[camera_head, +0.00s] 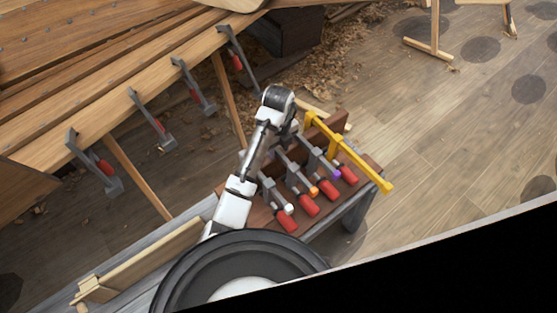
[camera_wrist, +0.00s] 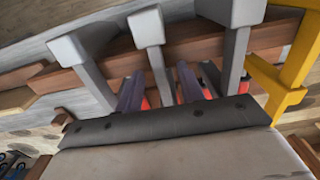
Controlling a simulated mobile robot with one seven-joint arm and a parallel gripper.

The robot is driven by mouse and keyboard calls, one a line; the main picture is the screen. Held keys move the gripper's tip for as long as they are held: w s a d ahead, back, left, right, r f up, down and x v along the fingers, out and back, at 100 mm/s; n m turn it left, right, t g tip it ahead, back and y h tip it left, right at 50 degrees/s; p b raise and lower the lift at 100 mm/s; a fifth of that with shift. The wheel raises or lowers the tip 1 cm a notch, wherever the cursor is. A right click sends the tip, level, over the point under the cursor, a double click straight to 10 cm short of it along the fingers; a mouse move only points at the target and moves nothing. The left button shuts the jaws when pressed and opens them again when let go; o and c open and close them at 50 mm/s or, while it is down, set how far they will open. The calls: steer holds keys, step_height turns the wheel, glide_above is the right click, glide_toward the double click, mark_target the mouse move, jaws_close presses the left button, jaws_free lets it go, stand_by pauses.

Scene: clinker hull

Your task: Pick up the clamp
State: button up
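Three grey bar clamps with red handles hang on a brown wooden rack (camera_head: 338,119). A yellow clamp (camera_head: 352,156) lies at the rack's right end. My gripper (camera_wrist: 160,88) reaches in by the rack, its two dark fingers apart, with the middle clamp's bar between them in the picture. Contact is unclear. The head view hides the fingers behind my wrist.
Several more grey clamps, such as one (camera_head: 198,90), hang along the wooden hull's edge (camera_head: 120,105). A slanted wooden prop (camera_head: 137,176) stands under it. Shavings (camera_head: 345,55) lie on the floor. The plank floor (camera_head: 455,130) to the right is mostly clear.

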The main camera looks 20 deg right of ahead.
steer(key=shift+f, duration=0.3)
jaws_close()
steer(key=shift+r, duration=0.15)
stand_by(1.1)
